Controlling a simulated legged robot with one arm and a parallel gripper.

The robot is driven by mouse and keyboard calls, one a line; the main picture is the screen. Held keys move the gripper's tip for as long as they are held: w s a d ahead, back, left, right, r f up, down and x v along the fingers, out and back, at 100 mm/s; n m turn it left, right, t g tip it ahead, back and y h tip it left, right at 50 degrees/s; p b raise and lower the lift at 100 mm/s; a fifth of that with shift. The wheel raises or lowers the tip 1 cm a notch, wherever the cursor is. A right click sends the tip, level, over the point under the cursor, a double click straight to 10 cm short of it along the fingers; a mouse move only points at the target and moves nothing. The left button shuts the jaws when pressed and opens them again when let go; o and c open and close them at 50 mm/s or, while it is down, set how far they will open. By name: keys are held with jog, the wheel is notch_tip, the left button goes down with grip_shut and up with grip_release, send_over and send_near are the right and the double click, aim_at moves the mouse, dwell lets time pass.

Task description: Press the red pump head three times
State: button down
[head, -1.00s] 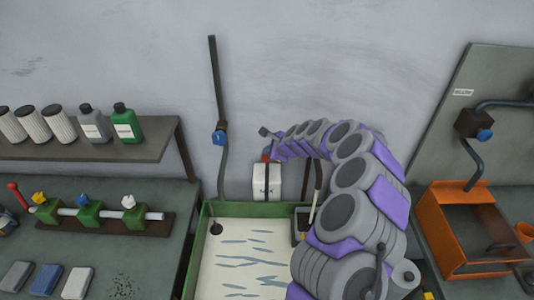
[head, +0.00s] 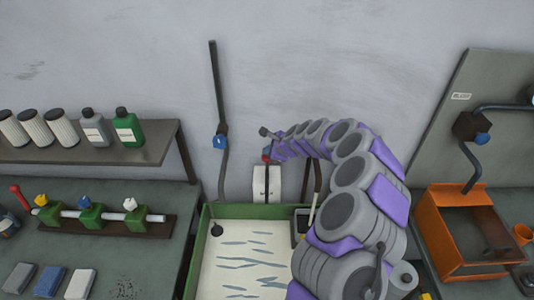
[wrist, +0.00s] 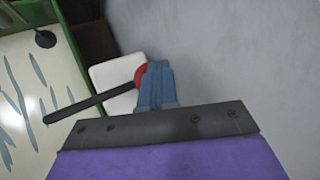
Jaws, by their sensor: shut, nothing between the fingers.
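The red pump head (wrist: 141,76) shows in the wrist view, with a long dark spout (wrist: 90,102) pointing left. It sits on a white bottle (wrist: 112,72) whose body is partly hidden. In the head view the white bottle (head: 267,182) stands behind the green-rimmed tray, and a little of the red head (head: 266,154) shows at its top. My gripper (wrist: 156,72) is shut and empty, its blue fingers right beside or over the red head and covering part of it. I cannot tell whether they touch. In the head view my arm hides most of the gripper.
A green-rimmed tray (head: 253,211) with a pale, streaked bottom lies in front of the bottle. A dark pipe with a blue valve (head: 220,142) rises on the wall to the left. An orange box (head: 438,245) stands at right. A shelf (head: 150,150) holds bottles at left.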

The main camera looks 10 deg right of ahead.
jog(key=shift+r+p, duration=0.5)
jog(key=shift+r, duration=0.25)
notch_tip(320, 180, up, 5)
jog(key=p, duration=0.4)
dwell(2.4)
